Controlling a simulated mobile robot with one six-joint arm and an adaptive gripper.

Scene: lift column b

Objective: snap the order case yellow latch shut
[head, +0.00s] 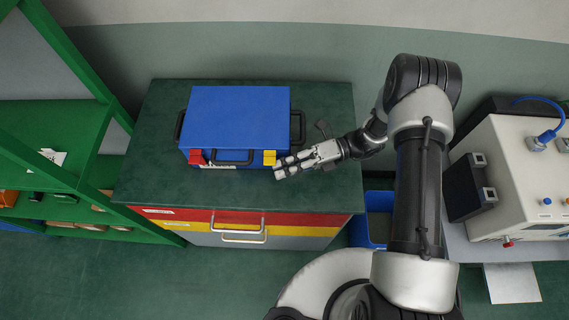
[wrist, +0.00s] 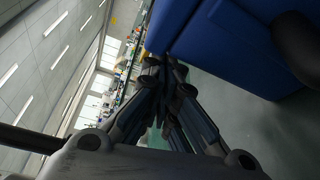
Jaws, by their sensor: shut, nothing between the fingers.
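The order case (head: 238,108) is a blue box with its lid down, on the dark green top of a drawer cabinet. It also shows close up in the wrist view (wrist: 230,40). Its yellow latch (head: 269,157) is at the right of the front face, and a red latch (head: 197,157) is at the left. My gripper (head: 277,169) is shut and empty, just in front of and below the yellow latch. I cannot tell whether it touches the latch.
The case has a black front handle (head: 232,158) between the latches and black side handles. The cabinet (head: 160,190) has red, yellow and grey drawers. Green shelving (head: 60,140) stands at left. A blue bin (head: 378,225) and a white machine (head: 520,180) are at right.

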